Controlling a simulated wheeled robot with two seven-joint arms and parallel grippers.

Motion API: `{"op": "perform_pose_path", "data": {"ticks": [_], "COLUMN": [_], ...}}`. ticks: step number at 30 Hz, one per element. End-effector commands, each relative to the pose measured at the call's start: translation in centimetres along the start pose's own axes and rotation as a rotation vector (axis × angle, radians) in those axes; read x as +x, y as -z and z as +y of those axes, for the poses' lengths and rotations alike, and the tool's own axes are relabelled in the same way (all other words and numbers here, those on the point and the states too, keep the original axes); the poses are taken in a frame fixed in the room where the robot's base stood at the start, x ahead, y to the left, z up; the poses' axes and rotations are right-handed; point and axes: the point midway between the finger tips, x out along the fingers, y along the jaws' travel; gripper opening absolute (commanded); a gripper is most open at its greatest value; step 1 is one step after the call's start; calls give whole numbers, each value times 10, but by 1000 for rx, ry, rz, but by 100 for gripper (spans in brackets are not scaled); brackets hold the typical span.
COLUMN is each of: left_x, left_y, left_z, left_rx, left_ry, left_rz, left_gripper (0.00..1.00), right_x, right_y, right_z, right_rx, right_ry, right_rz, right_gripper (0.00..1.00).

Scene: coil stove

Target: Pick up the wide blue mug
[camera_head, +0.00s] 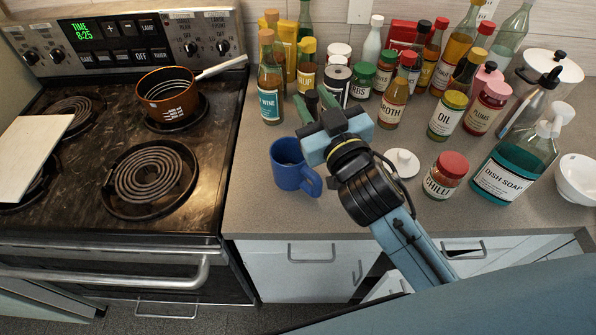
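The wide blue mug (288,172) stands upright on the grey counter just right of the stove, with its handle toward the lower right. My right gripper (315,101) reaches in from the lower right above the counter. Its blue hand is beside the mug's upper right side in the picture and may cover a little of its rim. Two dark fingers point toward the back, with a gap between them; they look open and empty. I cannot tell whether the hand touches the mug. My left gripper is not in view.
Several bottles and jars crowd the counter behind and right of my gripper. A white lid (403,162), chilli jar (446,176) and dish soap (515,160) are nearer the right. The coil stove (75,215) holds an orange pot (168,95) and a white board (28,150).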

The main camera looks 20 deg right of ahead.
Motion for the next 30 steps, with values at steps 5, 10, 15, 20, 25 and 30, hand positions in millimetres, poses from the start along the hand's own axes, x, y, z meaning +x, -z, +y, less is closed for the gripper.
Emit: {"op": "perform_pose_path", "data": {"ticks": [5, 10, 15, 20, 25, 30], "left_x": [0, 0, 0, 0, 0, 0], "left_y": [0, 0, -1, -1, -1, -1], "left_z": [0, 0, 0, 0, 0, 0], "left_rx": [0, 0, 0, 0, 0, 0], "left_ry": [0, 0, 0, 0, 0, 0], "left_rz": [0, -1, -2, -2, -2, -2], "left_gripper": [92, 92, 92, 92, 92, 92], "right_x": [18, -5, -34, -43, -25, 0], "right_y": [101, 146, 126, 65, -3, -32], "right_z": [-61, -135, -194, -205, -156, -78], "right_rx": [-114, -292, -558, -880, -1237, -1475], "right_ry": [249, 622, 1074, 1494, 1813, 1903], "right_rz": [479, 798, 910, 768, 334, -194], "right_gripper": [32, 32, 32, 32, 32, 32]}}
